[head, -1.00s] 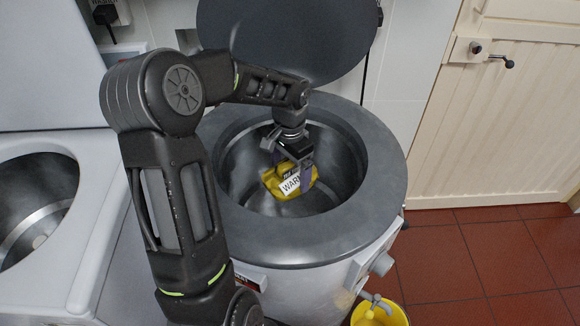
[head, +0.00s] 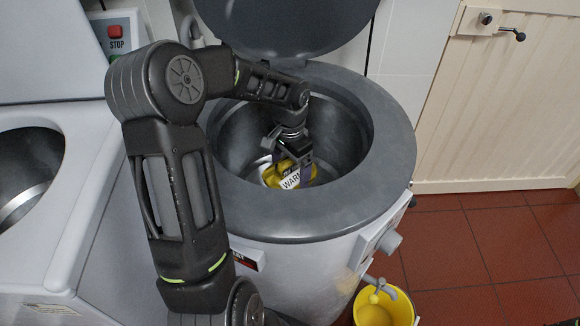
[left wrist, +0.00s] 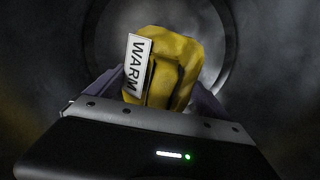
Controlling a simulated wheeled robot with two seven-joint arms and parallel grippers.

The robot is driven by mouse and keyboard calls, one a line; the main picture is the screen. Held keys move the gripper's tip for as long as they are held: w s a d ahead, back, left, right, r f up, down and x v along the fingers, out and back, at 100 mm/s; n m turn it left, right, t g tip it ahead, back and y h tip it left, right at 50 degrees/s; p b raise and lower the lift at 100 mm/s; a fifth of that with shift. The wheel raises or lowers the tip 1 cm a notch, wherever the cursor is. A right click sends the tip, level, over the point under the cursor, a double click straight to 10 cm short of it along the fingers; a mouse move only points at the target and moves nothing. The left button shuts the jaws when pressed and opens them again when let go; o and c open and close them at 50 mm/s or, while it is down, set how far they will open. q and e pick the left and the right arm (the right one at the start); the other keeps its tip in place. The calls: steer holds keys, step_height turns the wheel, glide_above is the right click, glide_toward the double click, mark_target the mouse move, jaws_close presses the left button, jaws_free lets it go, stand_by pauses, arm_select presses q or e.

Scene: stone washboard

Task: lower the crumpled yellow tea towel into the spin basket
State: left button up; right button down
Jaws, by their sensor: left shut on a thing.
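The crumpled yellow tea towel (head: 274,177) is inside the open spin basket (head: 345,135), low down near its floor. It also shows in the left wrist view (left wrist: 178,50), with a white label reading "WARM". My left gripper (head: 290,165) reaches down into the basket and is shut on the towel; its fingers (left wrist: 155,85) lie on both sides of it in the left wrist view. I cannot tell whether the towel touches the basket floor. My right gripper is not in view.
The spinner's grey rim (head: 393,140) surrounds the basket, and its dark lid (head: 290,20) stands open behind. A washing tub (head: 30,165) is at the left. A yellow bucket (head: 400,308) sits under a tap (head: 378,287) at the front right.

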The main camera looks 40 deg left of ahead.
arm_select(q)
steer(key=o, duration=1.3)
steer(key=shift+o, duration=0.2)
steer(key=shift+r, duration=3.95)
